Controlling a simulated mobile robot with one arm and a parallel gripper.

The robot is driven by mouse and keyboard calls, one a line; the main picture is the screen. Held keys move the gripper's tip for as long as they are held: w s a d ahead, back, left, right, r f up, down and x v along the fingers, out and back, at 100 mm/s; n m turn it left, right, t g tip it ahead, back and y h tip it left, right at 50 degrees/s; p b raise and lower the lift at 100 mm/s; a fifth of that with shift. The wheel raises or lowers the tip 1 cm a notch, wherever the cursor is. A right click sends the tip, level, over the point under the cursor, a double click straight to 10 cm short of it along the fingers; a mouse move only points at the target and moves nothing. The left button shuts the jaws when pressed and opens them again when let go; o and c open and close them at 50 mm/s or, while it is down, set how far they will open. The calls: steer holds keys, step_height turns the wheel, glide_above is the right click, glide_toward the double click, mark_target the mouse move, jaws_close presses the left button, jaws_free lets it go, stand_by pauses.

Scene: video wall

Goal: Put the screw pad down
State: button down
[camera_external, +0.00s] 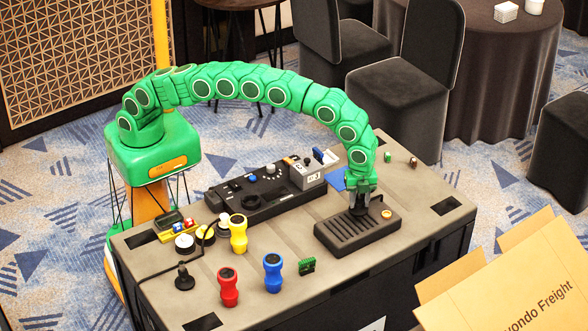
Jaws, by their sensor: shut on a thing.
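The screw pad appears to be the dark, flat, ribbed pad (345,236) at the right part of the grey tabletop, with a small yellow round piece (387,213) on its right side. My gripper (359,207) points straight down over the pad's far edge, at the end of my green arm. It is shut on a dark part there, which seems to belong to the pad. The fingertips are small and partly hidden. The pad looks level and lies on or just above the tabletop; I cannot tell whether it touches.
A black control panel (262,198) with a grey box (308,174) stands left of the pad. An open carton (515,290) is at lower right. The tabletop's right end is mostly clear.

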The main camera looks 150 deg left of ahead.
mark_target(360, 207)
steer(key=shift+w+a+f, duration=0.1)
steer(key=shift+w+f, duration=0.1)
steer(key=shift+f, duration=1.65)
steer(key=shift+f, duration=0.15)
steer(key=c, duration=0.7)
jaws_free()
steer(key=shift+c, duration=0.2)
step_height(360, 207, up, 11)
steer(key=shift+w+r, duration=0.1)
steer(key=shift+r, duration=0.55)
